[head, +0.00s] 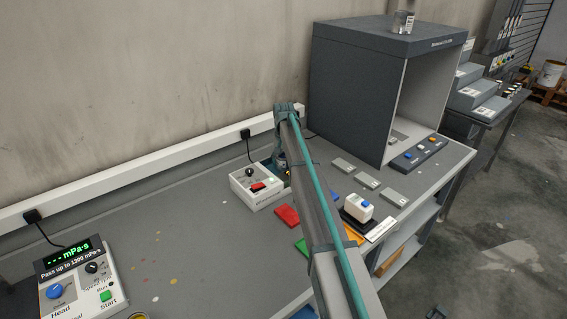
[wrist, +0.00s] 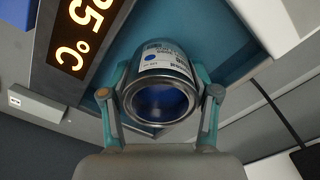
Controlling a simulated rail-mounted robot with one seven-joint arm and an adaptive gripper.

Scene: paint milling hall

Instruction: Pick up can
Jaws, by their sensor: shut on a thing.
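A metal can (wrist: 165,70) with a white label and a blue inside fills the middle of the wrist view. My gripper (wrist: 160,94) is shut on it, with one finger on each side of the can. Behind the can is a teal recess (wrist: 215,45) of a dark unit with an orange temperature display (wrist: 85,30). I cannot tell whether the can touches the recess.
A white box with a black knob (head: 262,202) stands beside my arm. A dark booth (head: 350,75) with a small can (head: 403,22) on top is at the back right. A viscosity meter (head: 80,280) is at the front left. Coloured cards lie near the arm. The bench's left middle is clear.

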